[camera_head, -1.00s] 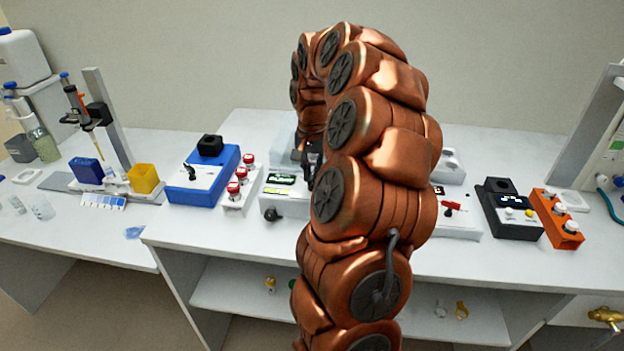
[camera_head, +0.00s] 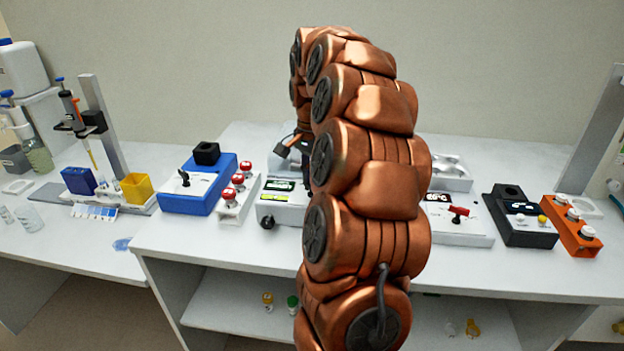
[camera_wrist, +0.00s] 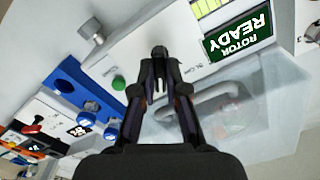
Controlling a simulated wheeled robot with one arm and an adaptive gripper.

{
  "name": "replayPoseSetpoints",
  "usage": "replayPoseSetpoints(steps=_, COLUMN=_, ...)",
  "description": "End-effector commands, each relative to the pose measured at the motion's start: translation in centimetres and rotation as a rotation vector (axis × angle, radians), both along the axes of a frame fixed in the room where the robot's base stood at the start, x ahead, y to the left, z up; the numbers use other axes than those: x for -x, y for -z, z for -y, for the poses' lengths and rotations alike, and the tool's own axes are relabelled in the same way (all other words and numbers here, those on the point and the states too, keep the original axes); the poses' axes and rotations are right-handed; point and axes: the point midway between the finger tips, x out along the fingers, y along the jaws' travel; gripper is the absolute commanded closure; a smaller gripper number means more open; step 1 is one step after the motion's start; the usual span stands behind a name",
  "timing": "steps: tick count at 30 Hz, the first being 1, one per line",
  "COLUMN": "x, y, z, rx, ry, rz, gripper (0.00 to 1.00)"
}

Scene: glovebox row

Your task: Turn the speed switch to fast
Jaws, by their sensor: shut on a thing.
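In the wrist view my gripper (camera_wrist: 160,60) is shut, its fingertips together over a white device panel. A small dark part (camera_wrist: 159,76) shows between the fingers; I cannot tell whether it is the speed switch. The panel has a green "ROTOR READY" display (camera_wrist: 238,35), a green button (camera_wrist: 118,82) and a grey knob (camera_wrist: 91,30). In the head view the white device (camera_head: 283,213) is partly hidden behind my arm, as are my fingertips.
A clear lid with a pale handle (camera_wrist: 205,101) lies close to my fingers. Red-capped vials (camera_head: 238,180) stand left of the white device. A black device (camera_head: 520,228) and an orange rack (camera_head: 572,236) are at right. The bench front edge is mostly clear.

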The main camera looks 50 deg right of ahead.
Motion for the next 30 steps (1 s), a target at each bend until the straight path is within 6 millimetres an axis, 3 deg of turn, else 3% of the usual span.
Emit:
replayPoseSetpoints(steps=6, x=0.0, y=-0.1, z=0.0, rx=0.001, ry=0.001, rz=0.002, gripper=1.0)
replayPoseSetpoints(steps=7, x=0.0, y=-0.1, z=0.0, rx=0.001, ry=0.001, rz=0.002, gripper=0.87)
replayPoseSetpoints(steps=14, x=0.0, y=-0.1, z=0.0, rx=0.0, ry=0.0, rz=0.001, gripper=0.63)
replayPoseSetpoints(steps=30, x=0.0, y=-1.1, z=0.0, rx=0.0, ry=0.001, rz=0.0, gripper=0.62)
